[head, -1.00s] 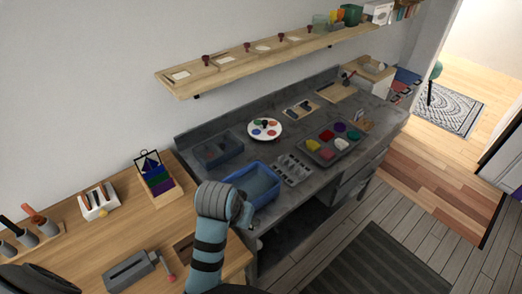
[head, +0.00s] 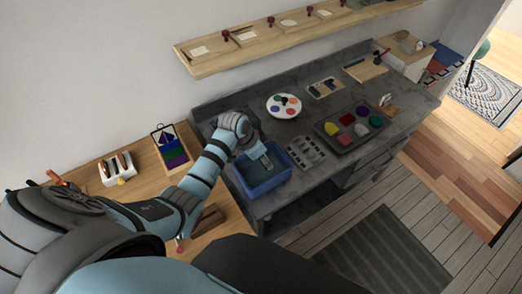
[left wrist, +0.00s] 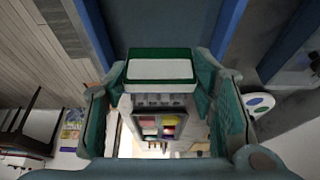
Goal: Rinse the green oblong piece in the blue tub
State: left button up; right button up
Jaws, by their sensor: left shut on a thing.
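The blue tub (head: 283,178) stands at the front left of the grey bench. My left gripper (head: 262,153) reaches over the tub and points down into it. In the left wrist view, my left gripper (left wrist: 160,85) is shut on the green oblong piece (left wrist: 160,54), which shows a green edge and a pale face between the fingers. The tub's blue walls (left wrist: 230,28) show on either side of it. How deep the piece sits in the tub I cannot tell. My right gripper is in neither view.
A grey slotted rack (head: 305,152) stands just right of the tub. Beyond it is a dark tray (head: 342,146) of several coloured pieces. A paint palette (head: 284,106) lies behind. A wooden table (head: 143,151) adjoins the bench at left, and a shelf (head: 205,65) runs above.

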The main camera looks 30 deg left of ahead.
pick_arm(q)
jog(key=f, duration=0.2)
jog(key=f+b, duration=0.1)
jog(key=f, duration=0.1)
jog(key=shift+w+a+f, duration=0.1)
jog(key=shift+w+f, duration=0.1)
jog(key=shift+f, duration=0.1)
jog(key=f+b, duration=0.2)
jog(key=b, duration=0.1)
jog(key=shift+s+f, duration=0.1)
jog(key=shift+s, duration=0.3)
jog(key=shift+w+f, duration=0.15)
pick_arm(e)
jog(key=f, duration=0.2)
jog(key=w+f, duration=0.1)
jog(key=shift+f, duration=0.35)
pick_arm(q)
jog(key=shift+w, duration=0.1)
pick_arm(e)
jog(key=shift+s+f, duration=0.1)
pick_arm(q)
jog(key=shift+w+d, duration=0.15)
jog(key=shift+d, duration=0.05)
jog(key=shift+w+d, duration=0.15)
jog(key=shift+w, duration=0.15)
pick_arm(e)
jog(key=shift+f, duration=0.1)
pick_arm(q)
jog(key=shift+s, duration=0.1)
